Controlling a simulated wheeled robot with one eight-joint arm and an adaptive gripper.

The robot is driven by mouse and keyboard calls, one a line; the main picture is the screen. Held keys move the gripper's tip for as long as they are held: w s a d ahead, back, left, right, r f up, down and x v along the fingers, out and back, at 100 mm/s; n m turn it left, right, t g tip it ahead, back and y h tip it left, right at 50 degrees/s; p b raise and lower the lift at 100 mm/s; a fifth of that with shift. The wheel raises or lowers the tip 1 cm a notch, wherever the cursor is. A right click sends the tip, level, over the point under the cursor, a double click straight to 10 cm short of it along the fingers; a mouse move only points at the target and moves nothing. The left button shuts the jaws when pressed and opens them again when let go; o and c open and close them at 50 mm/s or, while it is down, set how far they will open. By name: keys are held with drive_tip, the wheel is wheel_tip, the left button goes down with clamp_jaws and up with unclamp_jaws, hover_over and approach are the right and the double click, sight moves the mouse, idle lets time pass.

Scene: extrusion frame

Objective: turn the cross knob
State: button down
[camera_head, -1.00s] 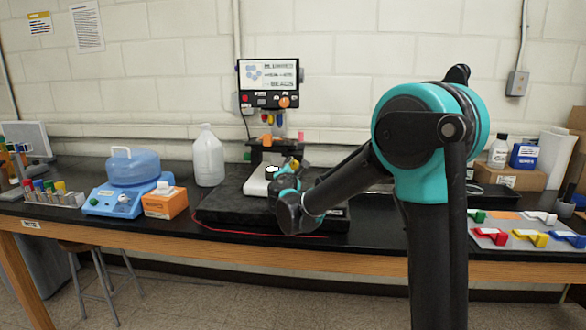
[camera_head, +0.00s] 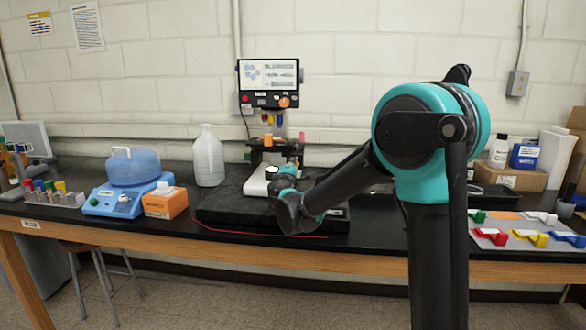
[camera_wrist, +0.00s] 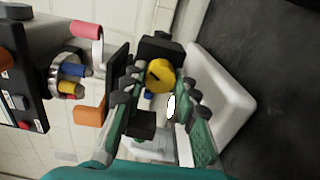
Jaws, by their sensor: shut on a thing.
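A yellow round knob (camera_wrist: 160,75) with a dark mark sits on a black block in the wrist view. It is most likely the cross knob, but I cannot make out a cross shape. My gripper (camera_wrist: 164,80) has its green-lined fingers on either side of the knob, with the tips closed on it. In the head view my gripper (camera_head: 287,180) is over the bench device, and its wrist hides the knob. The device has a white tray-like base (camera_head: 257,186).
A control panel (camera_head: 268,84) with a screen stands behind the device. Orange (camera_wrist: 89,110) and pink (camera_wrist: 86,30) parts show at left in the wrist view.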

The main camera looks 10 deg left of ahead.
drive_tip(key=shift+m, duration=1.6)
drive_tip(key=c, duration=1.2)
unclamp_jaws()
drive_tip(key=shift+s, duration=0.15)
drive_tip(key=s, duration=1.1)
drive_tip(key=shift+s+a, duration=0.2)
drive_tip(key=shift+s, duration=0.2)
drive_tip(key=shift+d+m, duration=0.1)
drive_tip(key=shift+m, duration=0.2)
